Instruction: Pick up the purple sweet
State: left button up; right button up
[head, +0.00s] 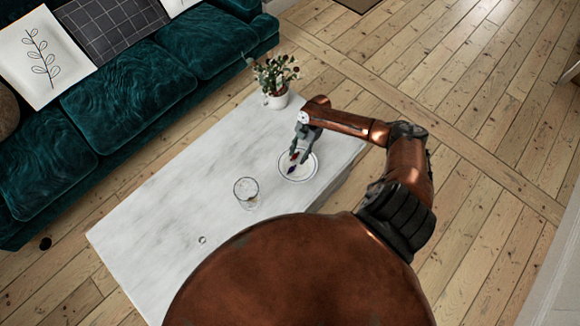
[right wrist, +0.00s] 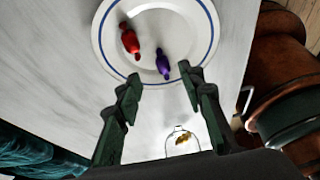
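The purple sweet (right wrist: 163,64) lies on a white plate with a blue rim line (right wrist: 107,38), close to the plate's near edge in the right wrist view. In the head view the purple sweet (head: 291,170) shows small on the plate (head: 306,173). A red sweet (right wrist: 129,40) lies beside it on the plate. My right gripper (right wrist: 159,82) is open over the plate's edge, its fingers on either side of the purple sweet's line and just short of it; nothing is between the fingertips. It also shows in the head view (head: 299,155). My left gripper is not in view.
A clear glass (head: 246,193) with something inside stands on the white marble table (head: 150,222) left of the plate. A potted plant (head: 277,82) stands at the table's back. A small ring-like object (head: 202,240) lies in front. A green sofa (head: 130,95) is behind.

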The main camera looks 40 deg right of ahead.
aim_at(293, 168)
jog(key=x, duration=0.2)
jog(key=shift+a+f, duration=0.2)
jog(key=shift+a, duration=0.1)
jog(key=b+x, duration=0.1)
jog(key=x, duration=0.3)
jog(key=shift+s+a, duration=0.15)
jog(key=shift+c, duration=0.4)
jog(key=c, duration=0.8)
jog(key=shift+o, duration=0.2)
